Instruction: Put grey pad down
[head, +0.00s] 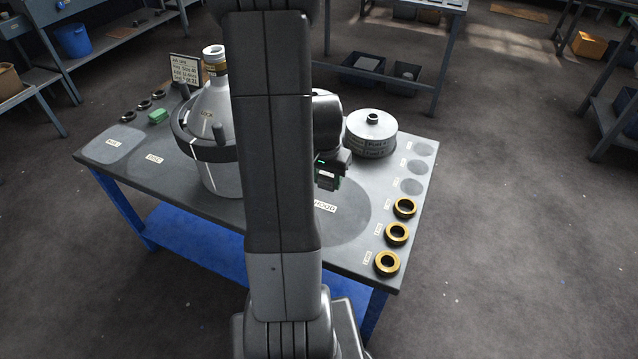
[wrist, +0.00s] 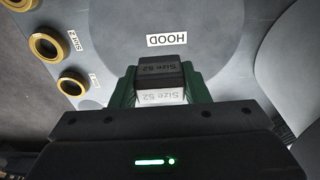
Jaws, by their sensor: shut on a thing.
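The grey pad (wrist: 160,74) is a small dark block with a paler face, both marked "Size 52". It is between the green fingers of my gripper (wrist: 160,88), which is shut on it. In the head view my gripper (head: 328,176) is over the right part of the bench (head: 290,235), by the dark round area marked HOOD (head: 345,215). Part of the gripper and the pad is hidden behind my arm there. The wrist view shows the HOOD label just beyond the pad. I cannot tell how far the pad is above the bench.
A grey domed vessel (head: 212,120) stands left of my arm, a stack of grey discs (head: 371,134) at the back right. Several brass rings (head: 396,234) line the right edge. A green block (head: 158,116) and a pale marked patch (head: 112,145) are at the left.

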